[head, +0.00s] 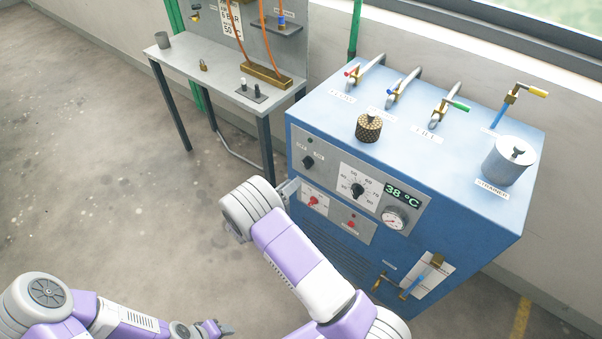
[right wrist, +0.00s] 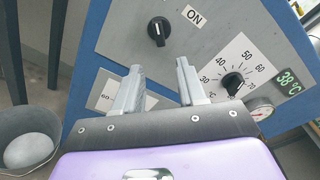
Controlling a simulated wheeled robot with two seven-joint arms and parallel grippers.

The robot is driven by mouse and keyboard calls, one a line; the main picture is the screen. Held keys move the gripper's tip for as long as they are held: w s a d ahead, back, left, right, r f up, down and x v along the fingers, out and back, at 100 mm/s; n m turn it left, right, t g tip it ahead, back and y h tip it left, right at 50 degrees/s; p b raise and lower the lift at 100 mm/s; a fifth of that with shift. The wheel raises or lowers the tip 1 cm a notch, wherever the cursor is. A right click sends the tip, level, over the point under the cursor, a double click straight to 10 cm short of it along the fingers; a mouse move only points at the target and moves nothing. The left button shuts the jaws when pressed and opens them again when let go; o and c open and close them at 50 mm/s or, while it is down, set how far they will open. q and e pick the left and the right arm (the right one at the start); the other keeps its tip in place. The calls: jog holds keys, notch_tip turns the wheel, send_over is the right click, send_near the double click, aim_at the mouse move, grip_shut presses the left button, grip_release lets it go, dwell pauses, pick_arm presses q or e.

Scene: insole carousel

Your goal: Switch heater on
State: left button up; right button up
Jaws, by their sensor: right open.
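The heater is a blue cabinet (head: 460,200) with a grey control panel. A black rotary switch (head: 307,162) sits at the panel's upper left; it also shows in the right wrist view (right wrist: 158,31), with an ON label (right wrist: 194,16) to its upper right. I cannot tell for sure which label its pointer faces. A temperature dial (head: 357,190) and a green 38 °C display (head: 402,194) are to its right. My right gripper (head: 291,188) is open and empty, close to the panel below the switch; its fingers (right wrist: 158,72) point toward it. My left gripper (head: 212,329) is low, away from the cabinet.
Red push buttons (head: 313,202) sit on a lower plate. Levers, a brass cap (head: 368,127) and a grey strainer (head: 509,161) stand on the cabinet top. A grey bench (head: 190,65) is behind left. A bucket (right wrist: 28,140) shows in the right wrist view. Floor at left is clear.

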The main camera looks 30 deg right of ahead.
aim_at(304, 165)
jog(key=shift+t+h, duration=0.3)
jog(key=shift+t, duration=0.1)
jog(key=x, duration=0.2)
jog(key=b+x, duration=0.1)
jog(key=x, duration=0.2)
jog(key=w+r+x, duration=0.1)
jog(key=x, duration=0.1)
jog(key=shift+w+r, duration=0.1)
grip_shut()
